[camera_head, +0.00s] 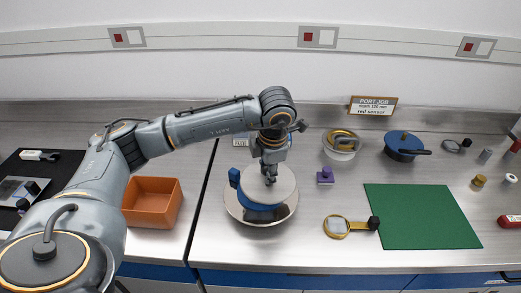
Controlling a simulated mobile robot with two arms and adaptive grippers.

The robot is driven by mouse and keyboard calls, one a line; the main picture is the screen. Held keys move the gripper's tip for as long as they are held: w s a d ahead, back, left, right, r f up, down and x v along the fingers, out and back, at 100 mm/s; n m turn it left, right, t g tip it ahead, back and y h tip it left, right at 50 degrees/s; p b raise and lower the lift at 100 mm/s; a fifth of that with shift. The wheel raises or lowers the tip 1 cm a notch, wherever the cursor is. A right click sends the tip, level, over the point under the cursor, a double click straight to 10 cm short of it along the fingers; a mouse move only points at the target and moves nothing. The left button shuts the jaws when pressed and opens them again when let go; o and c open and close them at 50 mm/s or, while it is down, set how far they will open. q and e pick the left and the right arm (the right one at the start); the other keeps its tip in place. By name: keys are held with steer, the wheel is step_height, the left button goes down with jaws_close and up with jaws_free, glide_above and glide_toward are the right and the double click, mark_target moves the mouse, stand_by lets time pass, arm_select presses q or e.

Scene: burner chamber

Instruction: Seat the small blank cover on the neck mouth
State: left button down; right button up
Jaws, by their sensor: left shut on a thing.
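My left gripper (269,174) reaches down from above and is shut over the middle of a plain pale grey round cover (287,184), which looks like the small blank cover. The part it grips is hidden by the fingers. The cover lies over a blue round body (262,214), the chamber neck, which stands on a wide silver flange (240,212). The neck mouth is hidden under the cover, and I cannot tell whether the cover touches it. A blue block (234,177) stands at the left side of the neck. My right gripper is not in view.
An orange bin (152,203) stands to the left. To the right are a purple block (325,176), a gold-rimmed pale lid (341,153), a blue lid with a handle (404,147), a gold ring clamp (338,226) and a green mat (425,217). The mat is mostly clear.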

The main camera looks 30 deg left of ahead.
mark_target(260, 174)
arm_select(q)
steer(key=a+n, duration=0.1)
steer(key=n, duration=0.1)
steer(key=w+a+r+n+p, duration=0.1)
steer(key=n, duration=0.1)
steer(key=shift+r+n+g, duration=0.15)
steer(key=shift+n+g, duration=0.15)
steer(key=shift+g, duration=0.1)
steer(key=n, duration=0.1)
steer(key=a+n, duration=0.1)
steer(key=shift+w+a+n+p, duration=0.1)
steer(key=shift+w+n+p, duration=0.1)
steer(key=shift+n+p, duration=0.2)
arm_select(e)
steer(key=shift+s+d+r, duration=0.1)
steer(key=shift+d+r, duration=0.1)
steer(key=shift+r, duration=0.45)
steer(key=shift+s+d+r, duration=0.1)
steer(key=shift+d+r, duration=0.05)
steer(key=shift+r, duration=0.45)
arm_select(q)
steer(key=shift+f+g+b, duration=0.2)
steer(key=shift+g+b, duration=0.1)
steer(key=shift+b, duration=0.15)
steer(key=shift+f+b, duration=2.1)
steer(key=shift+f, duration=0.65)
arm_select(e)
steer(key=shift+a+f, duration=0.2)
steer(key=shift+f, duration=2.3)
